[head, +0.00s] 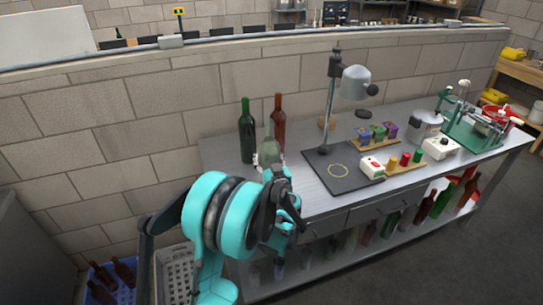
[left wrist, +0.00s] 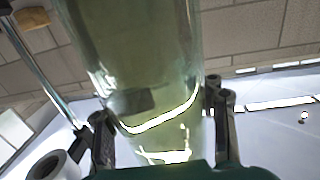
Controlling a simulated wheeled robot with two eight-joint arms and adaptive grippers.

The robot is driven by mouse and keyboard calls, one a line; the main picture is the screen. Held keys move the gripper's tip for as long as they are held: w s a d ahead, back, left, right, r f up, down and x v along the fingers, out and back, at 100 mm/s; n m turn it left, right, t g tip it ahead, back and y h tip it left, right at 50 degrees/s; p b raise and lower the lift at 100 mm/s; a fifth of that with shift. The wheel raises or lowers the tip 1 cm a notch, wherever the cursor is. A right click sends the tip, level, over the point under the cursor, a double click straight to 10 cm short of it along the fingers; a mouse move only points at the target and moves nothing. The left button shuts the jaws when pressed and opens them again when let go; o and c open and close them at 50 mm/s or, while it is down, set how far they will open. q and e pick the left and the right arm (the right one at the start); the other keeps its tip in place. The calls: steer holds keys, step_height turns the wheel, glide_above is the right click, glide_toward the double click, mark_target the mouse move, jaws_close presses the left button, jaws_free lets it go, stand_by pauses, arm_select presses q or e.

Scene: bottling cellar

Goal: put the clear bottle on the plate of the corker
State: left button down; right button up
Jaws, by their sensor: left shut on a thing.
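The clear bottle (head: 269,153), pale greenish glass, stands roughly upright at the bench's left end. In the left wrist view the bottle (left wrist: 150,60) fills the middle, between the two dark fingers of my left gripper (left wrist: 162,122). In the head view my left gripper (head: 272,172) is shut on it, partly hidden by my wrist. The bottle's lower end is hidden, so I cannot tell whether it touches the bench. My right gripper is not in view.
A green bottle (head: 246,130) and a brown bottle (head: 278,122) stand close behind the clear one. Right of the black plate are a block with coloured knobs (head: 405,160), small boxes (head: 378,132), a metal pot (head: 426,124) and a green-framed device (head: 468,130).

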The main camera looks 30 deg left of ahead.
arm_select(q)
steer(key=shift+f+b, duration=0.75)
steer(key=shift+f, duration=1.05)
steer(key=shift+f, duration=0.15)
steer(key=c, duration=0.5)
jaws_free()
